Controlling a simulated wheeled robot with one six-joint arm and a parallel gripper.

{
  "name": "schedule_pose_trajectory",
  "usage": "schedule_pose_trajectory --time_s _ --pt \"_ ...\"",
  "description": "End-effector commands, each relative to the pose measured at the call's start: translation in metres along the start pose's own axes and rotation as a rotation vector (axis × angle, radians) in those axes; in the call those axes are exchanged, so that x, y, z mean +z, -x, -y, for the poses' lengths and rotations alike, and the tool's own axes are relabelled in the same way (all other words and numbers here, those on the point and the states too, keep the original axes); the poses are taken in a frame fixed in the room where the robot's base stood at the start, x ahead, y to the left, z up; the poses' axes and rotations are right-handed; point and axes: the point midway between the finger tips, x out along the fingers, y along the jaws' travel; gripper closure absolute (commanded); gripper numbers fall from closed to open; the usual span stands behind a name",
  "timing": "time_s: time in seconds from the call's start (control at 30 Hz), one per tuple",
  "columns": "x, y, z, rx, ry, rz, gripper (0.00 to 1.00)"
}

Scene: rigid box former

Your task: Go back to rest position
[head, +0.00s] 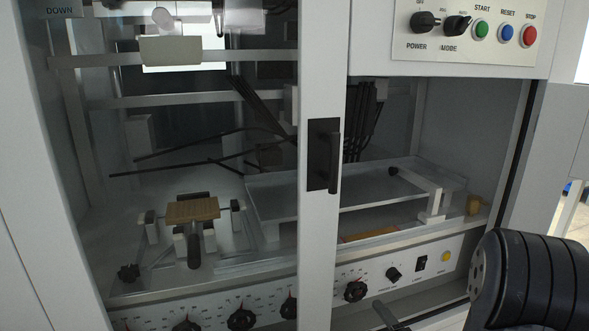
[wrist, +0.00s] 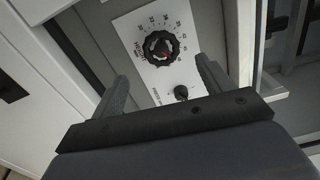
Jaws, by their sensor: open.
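My gripper (wrist: 161,68) is open and empty in the wrist view, its two dark fingers spread apart. A black dial (wrist: 158,47) with a numbered white scale shows in the gap beyond the fingertips, and a smaller black knob (wrist: 181,93) shows near the right finger. Nothing is held between the fingers. In the head view my black ribbed arm is at the lower right in front of the machine, and most of my gripper is cut off or hidden there.
The box former has a grey frame, with a door post and black handle (head: 323,155) at the middle. A control panel (head: 470,32) with green, blue and red buttons is at the upper right. A lower panel carries several dials (head: 355,290). A brown block (head: 192,209) sits inside at left.

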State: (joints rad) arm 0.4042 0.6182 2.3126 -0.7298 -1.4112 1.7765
Motion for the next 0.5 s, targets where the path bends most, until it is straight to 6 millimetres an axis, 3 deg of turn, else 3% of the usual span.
schedule_pose_trajectory --time_s 0.03,0.5 --pt "-0.001 0.008 0.001 0.0 -0.003 -0.005 0.25" --pt "0.002 -0.08 0.0 -0.004 0.001 0.004 0.25"
